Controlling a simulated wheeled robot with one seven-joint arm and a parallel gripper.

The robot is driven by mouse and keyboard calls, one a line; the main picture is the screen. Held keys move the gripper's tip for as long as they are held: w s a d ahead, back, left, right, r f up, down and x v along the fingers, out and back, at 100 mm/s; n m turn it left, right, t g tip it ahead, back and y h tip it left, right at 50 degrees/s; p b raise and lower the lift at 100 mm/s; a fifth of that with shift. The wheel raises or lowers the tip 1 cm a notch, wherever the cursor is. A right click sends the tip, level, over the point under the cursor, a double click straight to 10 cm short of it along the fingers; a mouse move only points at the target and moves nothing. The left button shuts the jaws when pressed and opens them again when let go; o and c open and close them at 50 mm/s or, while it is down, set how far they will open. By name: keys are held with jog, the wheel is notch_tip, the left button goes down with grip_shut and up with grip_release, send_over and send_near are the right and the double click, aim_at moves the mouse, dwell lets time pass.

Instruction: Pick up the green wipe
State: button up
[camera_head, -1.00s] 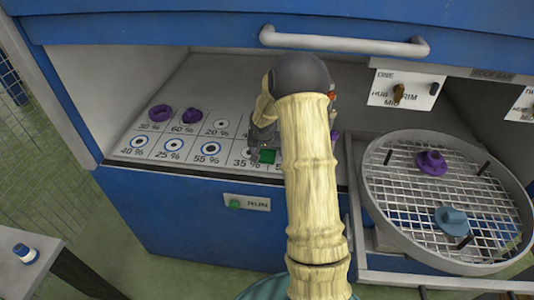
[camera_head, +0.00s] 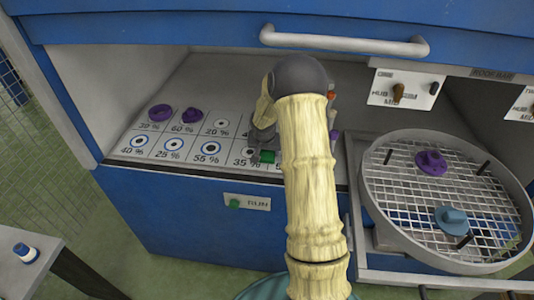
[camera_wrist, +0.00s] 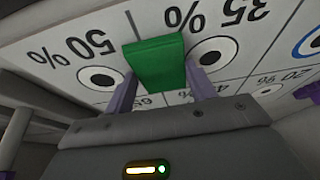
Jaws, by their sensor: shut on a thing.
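The green wipe (camera_wrist: 157,63) is a small green block-like piece. In the wrist view it sits between the two purple fingers of my gripper (camera_wrist: 160,92), which are shut on it. Behind it are the white marked squares of the bench floor. In the head view the wipe (camera_head: 267,156) shows just left of my arm, close to the 35 % square. My gripper (camera_head: 262,153) is mostly hidden there behind my arm. I cannot tell whether the wipe touches the surface.
Purple pieces (camera_head: 160,112) stand on the upper left squares. A round mesh turntable (camera_head: 385,235) at the right holds a purple piece (camera_head: 431,162) and a blue one (camera_head: 451,220). A handle (camera_head: 345,42) runs above the opening. A side table (camera_head: 50,246) is at lower left.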

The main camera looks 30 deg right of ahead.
aim_at(266, 155)
jog(key=shift+r, duration=0.45)
jog(key=v, duration=0.2)
jog(key=shift+r, duration=0.35)
jog(key=s+a+b, duration=0.6)
jog(key=s+a, duration=0.3)
jog(key=s, duration=0.5)
jog(key=shift+s+a, duration=0.2)
jog(key=shift+a, duration=0.2)
